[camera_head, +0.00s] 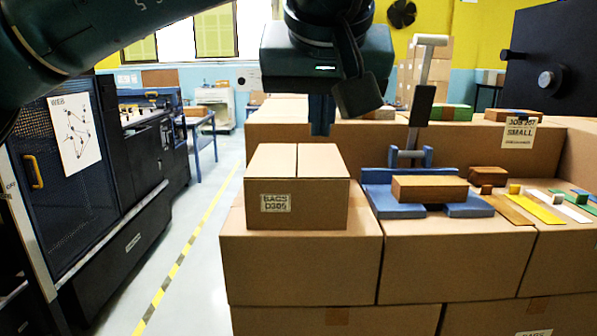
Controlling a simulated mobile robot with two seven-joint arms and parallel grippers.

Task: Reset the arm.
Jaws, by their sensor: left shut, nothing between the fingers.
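My left arm comes in from the upper left, and my left gripper (321,116) hangs at the top middle, pointing down. Its blue fingers are together with nothing between them. It shows above and behind the top of a closed cardboard box (297,187) labelled BAGS, apart from it as far as I can tell. My right gripper is not in view.
Large cartons (300,265) form a stacked surface. On it stand a blue fixture (380,200) with an upright grey lever (424,75), a brown block (430,188) and coloured strips (540,207). A dark machine (120,200) stands left; the floor aisle (215,215) between is clear.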

